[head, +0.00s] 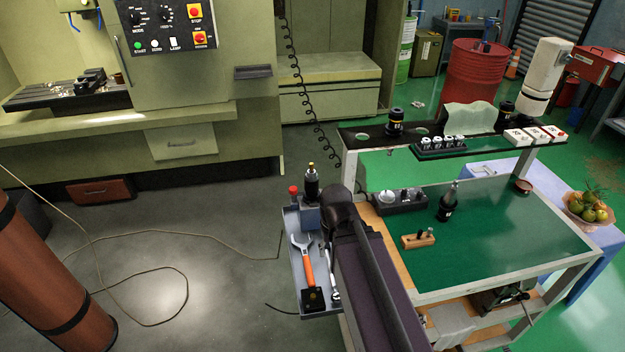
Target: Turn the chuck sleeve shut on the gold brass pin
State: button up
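A gold brass pin (311,165) stands upright, its tip showing at the top of a dark chuck sleeve (312,185). The sleeve is upright on a grey-blue block at the back of a narrow side tray. Whether the sleeve is tight on the pin cannot be told at this size. My dark arm reaches up from the bottom edge, and its rounded end is just right of the sleeve. My gripper's fingers do not show. I cannot tell whether anything touches the sleeve.
The grey side tray (291,262) holds an orange-handled wrench (308,262), and a red-capped item (293,192) stands beside the sleeve. Right of my arm, the green cart top (500,230) carries a dark holder (445,203), a wooden block (417,241) and a black rack (398,203).

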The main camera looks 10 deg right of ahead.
jog(key=o, duration=0.3)
jog(key=shift+w+d+f, duration=0.1)
jog(key=shift+w+f, duration=0.05)
jog(key=m+t+h+b, duration=0.6)
jog(key=t+h+b, duration=0.3)
jog(key=t+b, duration=0.75)
send_near(309, 183)
jog(key=s+a+g+b, duration=0.1)
jog(key=shift+a+r, duration=0.1)
jog(key=shift+r, duration=0.35)
jog(key=shift+w, duration=0.1)
jog(key=x, duration=1.3)
jog(key=shift+w+d, duration=0.15)
jog(key=shift+d, duration=0.15)
